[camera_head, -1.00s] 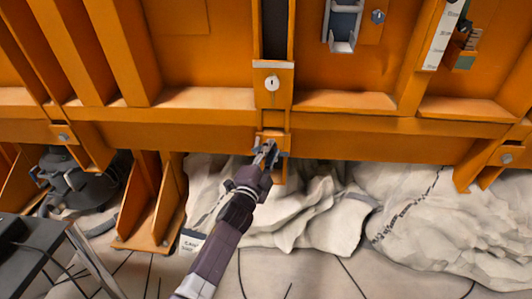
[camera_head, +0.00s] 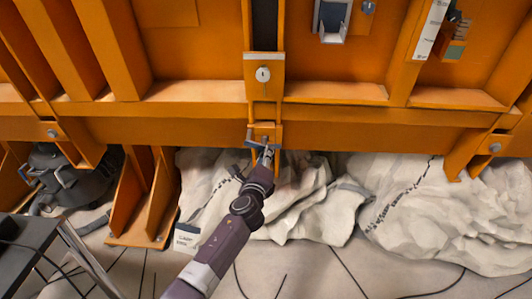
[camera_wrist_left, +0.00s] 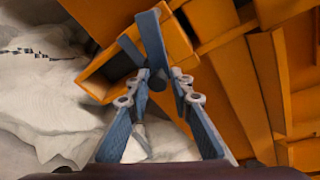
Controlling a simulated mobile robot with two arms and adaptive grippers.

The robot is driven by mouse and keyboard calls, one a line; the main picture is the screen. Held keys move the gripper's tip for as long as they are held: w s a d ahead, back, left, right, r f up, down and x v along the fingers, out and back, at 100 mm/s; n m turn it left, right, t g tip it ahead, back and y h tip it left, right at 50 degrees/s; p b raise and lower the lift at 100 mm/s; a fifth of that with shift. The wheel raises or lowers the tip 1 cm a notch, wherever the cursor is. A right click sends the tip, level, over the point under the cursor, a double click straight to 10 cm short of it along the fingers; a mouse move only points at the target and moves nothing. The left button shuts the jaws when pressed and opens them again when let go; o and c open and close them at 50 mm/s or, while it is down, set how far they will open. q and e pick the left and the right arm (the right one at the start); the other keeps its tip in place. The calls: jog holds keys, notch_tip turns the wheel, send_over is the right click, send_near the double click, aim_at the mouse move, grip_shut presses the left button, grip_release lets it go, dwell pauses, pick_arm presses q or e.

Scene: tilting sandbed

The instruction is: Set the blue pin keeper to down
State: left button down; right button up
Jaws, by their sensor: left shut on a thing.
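The blue pin keeper (camera_wrist_left: 154,45) is a blue-grey bar with a crosspiece, in front of an orange bracket in the left wrist view. In the head view the keeper (camera_head: 254,143) is small, at the bottom of the central orange post, with one arm pointing left. My left gripper (camera_head: 267,153) reaches up to it from below. In the wrist view the two fingers of the left gripper (camera_wrist_left: 163,80) close in on the keeper's lower part, which they partly hide. My right gripper is not in view.
A round plate (camera_head: 263,74) sits on the post above. The orange frame's lower beam (camera_head: 370,133) runs across the view. Crumpled pale sheeting (camera_head: 310,215) lies below. A dark bag (camera_head: 65,180) lies at the left, and a dark table (camera_head: 30,255) stands at the lower left.

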pick_arm(q)
jog(key=shift+w+a+f+m+y, duration=0.15)
jog(key=shift+a+f+m+y, duration=0.2)
jog(key=shift+m, duration=0.35)
jog(key=shift+m+y, duration=0.25)
jog(key=shift+m, duration=0.05)
jog(key=shift+a+f, duration=0.1)
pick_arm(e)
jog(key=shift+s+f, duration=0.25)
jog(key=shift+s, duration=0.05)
pick_arm(q)
jog(key=shift+a+f, duration=0.1)
jog(key=c, duration=2)
grip_release()
jog(key=shift+o, duration=0.6)
jog(key=shift+w+f, duration=0.1)
jog(key=shift+f, duration=0.05)
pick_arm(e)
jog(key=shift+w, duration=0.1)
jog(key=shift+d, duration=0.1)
pick_arm(q)
jog(key=shift+s, duration=0.2)
jog(key=s+r, duration=0.1)
jog(key=s, duration=1)
jog(key=shift+s+a, duration=0.2)
jog(key=shift+s, duration=0.1)
